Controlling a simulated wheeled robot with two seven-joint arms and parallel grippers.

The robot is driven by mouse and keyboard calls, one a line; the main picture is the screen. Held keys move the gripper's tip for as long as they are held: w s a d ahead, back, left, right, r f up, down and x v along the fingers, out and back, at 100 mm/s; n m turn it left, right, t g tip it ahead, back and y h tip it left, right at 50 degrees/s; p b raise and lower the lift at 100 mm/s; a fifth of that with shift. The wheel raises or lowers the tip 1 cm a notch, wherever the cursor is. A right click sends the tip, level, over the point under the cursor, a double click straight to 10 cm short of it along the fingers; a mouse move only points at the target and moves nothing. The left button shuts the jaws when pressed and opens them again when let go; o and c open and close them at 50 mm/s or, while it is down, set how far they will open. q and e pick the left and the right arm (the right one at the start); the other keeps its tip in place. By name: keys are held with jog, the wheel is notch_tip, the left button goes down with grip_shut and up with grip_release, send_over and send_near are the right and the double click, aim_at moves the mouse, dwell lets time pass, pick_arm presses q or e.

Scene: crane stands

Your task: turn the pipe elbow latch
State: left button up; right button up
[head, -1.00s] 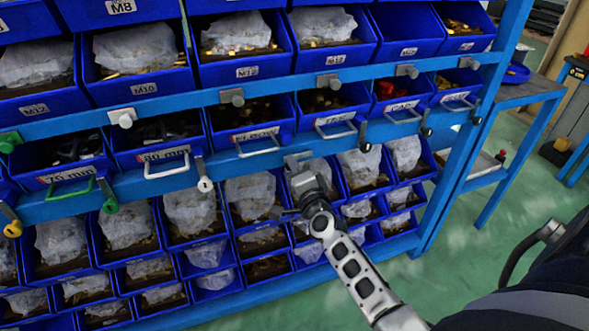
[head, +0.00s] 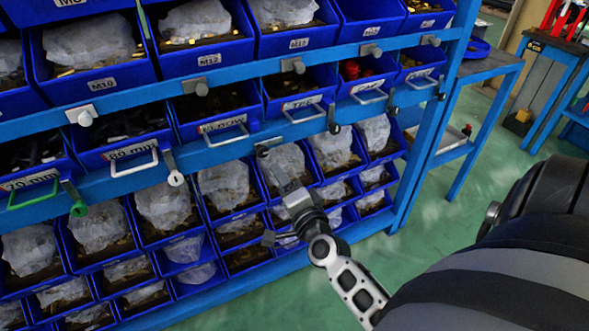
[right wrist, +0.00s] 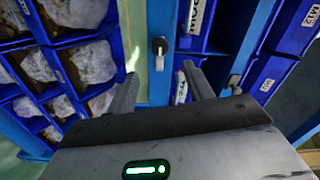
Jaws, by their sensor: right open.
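The pipe elbow bin (head: 222,125) carries an ELBOW label and a pale handle on the blue rack's middle row. Its latch (head: 266,146) is a small dark and silver piece on the rail just right of that bin. In the right wrist view the latch (right wrist: 159,47) shows dark-headed with its lever hanging down. My right gripper (head: 274,165) is just below and in front of the latch. In the wrist view its fingers (right wrist: 160,70) are spread, with the latch between and beyond them, apparently untouched. My left gripper is out of view.
A white latch (head: 174,172) and a green latch (head: 76,202) are to the left; a dark latch (head: 333,119) is to the right. Bins with plastic bags fill the lower rows. A side table (head: 490,68) stands right of the rack. Green floor is open there.

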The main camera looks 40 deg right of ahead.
jog(key=v, duration=0.6)
jog(key=shift+b, duration=0.3)
jog(key=s+a+f+n+g+y, duration=0.3)
jog(key=s+a+f+n, duration=0.1)
jog(key=a+n, duration=0.4)
jog(key=s+a+f+n+g+y, duration=0.4)
jog(key=a+f+n, duration=0.3)
jog(key=n, duration=0.5)
jog(key=shift+s+a+n+y, duration=0.3)
jog(key=shift+s+a, duration=0.15)
jog(key=shift+s, duration=0.4)
